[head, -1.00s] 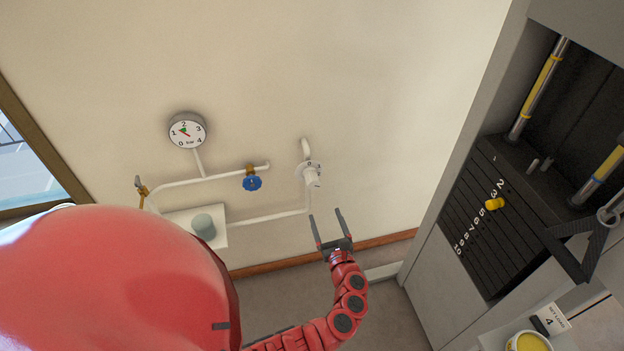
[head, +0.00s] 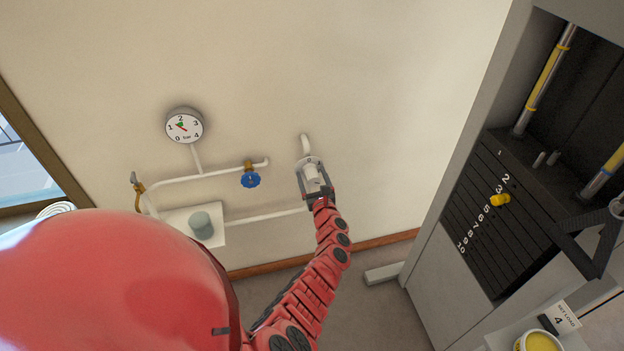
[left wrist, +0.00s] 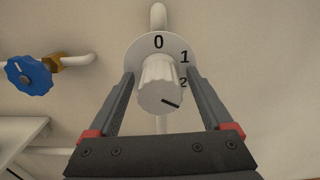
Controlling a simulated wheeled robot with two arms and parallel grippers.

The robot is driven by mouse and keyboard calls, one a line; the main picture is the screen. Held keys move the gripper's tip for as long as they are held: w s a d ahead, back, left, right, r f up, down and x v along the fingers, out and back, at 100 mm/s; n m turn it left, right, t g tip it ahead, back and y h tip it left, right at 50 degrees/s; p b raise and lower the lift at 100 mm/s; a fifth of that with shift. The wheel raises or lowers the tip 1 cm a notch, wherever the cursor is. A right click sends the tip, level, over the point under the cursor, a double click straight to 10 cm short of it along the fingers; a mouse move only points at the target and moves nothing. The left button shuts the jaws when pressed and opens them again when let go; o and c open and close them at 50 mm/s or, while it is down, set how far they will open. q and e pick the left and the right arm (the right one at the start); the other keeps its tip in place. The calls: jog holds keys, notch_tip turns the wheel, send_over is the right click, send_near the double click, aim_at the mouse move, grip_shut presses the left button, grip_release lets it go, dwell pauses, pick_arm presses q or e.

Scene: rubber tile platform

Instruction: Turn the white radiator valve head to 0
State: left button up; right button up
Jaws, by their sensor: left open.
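The white radiator valve head (head: 313,173) is on the white pipe on the wall, and it also shows in the left wrist view (left wrist: 158,84). Its ribbed knob has a dark mark at its lower right, below the 2. The round dial plate (left wrist: 137,54) behind it shows 0 at the top, then 1 and 2 down the right. My left gripper (head: 316,180) is open, with one finger on each side of the knob. My right gripper is out of view.
A white shelf (head: 216,238) holds a grey-green cylinder (head: 202,225). A weight stack (head: 480,215) stands at right. The wall above the valve head is clear.

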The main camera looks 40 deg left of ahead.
pick_arm(q)
jog(key=shift+a, duration=0.1)
grip_shut()
dwell(0.4)
